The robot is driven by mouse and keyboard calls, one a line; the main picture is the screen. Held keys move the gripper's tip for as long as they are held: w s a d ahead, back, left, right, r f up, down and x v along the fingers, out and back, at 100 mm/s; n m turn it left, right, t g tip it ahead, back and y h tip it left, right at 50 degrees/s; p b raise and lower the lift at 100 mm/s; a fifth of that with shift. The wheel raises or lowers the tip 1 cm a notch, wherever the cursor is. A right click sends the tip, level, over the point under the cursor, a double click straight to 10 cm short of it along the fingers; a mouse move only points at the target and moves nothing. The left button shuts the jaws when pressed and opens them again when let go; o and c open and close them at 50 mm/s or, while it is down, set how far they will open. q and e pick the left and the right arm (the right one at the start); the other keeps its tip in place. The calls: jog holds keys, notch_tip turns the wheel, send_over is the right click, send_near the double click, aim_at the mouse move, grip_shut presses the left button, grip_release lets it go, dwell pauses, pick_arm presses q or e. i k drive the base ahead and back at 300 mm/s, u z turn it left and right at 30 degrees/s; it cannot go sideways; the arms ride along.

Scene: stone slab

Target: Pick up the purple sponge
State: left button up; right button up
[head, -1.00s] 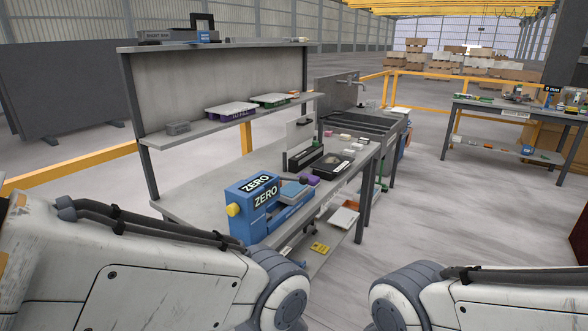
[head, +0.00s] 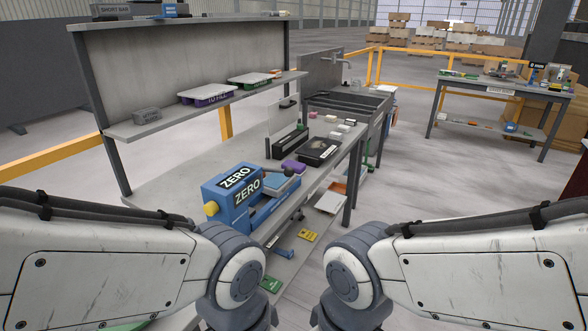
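A small purple block (head: 293,166), which looks like the purple sponge, lies on the grey workbench (head: 165,192) in the head view. It sits between the blue machine marked ZERO (head: 238,190) and a black tray (head: 318,152). Both of my arms reach in from the lower left and lower right. Only their upper links and joints show. Neither gripper is in view, so what they hold cannot be seen.
A shelf above the bench holds a purple bin (head: 207,95), a green bin (head: 250,80) and a grey block (head: 147,115). A sink (head: 345,105) stands behind. Another table (head: 500,88) is at the right.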

aim_at(300, 168)
jog(key=z, duration=0.85)
jog(key=k, duration=1.05)
jog(key=z, duration=0.9)
jog(key=i, duration=2.3)
jog(key=u, duration=0.85)
jog(key=i, duration=1.45)
jog(key=u, duration=1.9)
jog(key=i, duration=1.05)
jog(key=u, duration=0.95)
